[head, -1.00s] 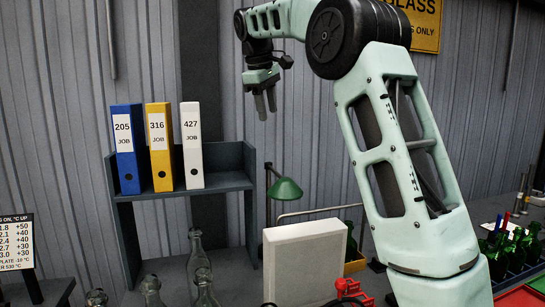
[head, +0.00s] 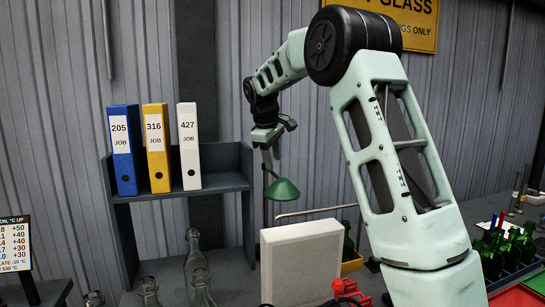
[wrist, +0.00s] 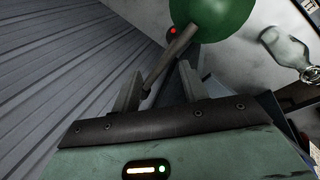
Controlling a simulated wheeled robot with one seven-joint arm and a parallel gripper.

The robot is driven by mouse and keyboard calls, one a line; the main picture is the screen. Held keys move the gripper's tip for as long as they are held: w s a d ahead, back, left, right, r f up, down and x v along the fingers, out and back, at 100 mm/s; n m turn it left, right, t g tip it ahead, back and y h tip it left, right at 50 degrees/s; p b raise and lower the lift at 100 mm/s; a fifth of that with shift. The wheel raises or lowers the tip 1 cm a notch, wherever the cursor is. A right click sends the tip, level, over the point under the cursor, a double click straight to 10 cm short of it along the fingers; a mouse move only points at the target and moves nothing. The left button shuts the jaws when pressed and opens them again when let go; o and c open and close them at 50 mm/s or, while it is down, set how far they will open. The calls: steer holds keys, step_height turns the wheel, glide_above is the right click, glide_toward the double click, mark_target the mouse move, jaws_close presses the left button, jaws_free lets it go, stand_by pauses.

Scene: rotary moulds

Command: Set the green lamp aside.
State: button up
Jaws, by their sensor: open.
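The green lamp (head: 283,190) stands behind the white box, with a green shade on a dark upright post; its foot is hidden. My gripper (head: 271,157) hangs pointing down just above the shade, close to the post. In the wrist view the round green shade (wrist: 213,14) is at the top, and its arm slants down to the gap between the open fingers of my gripper (wrist: 158,82).
A white box (head: 300,262) stands in front of the lamp. A dark shelf (head: 180,192) with blue, yellow and white binders is to the left. Clear glass bottles (head: 196,262) stand below it. A rack of green bottles (head: 508,250) is at the right.

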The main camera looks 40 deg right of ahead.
jaws_close()
steer(key=shift+s+d, duration=0.1)
steer(key=d+n+t+y+p, duration=0.2)
steer(key=d+n+p, duration=0.4)
steer(key=n, duration=0.5)
steer(key=shift+d+y, duration=0.3)
steer(key=shift+d, duration=1.05)
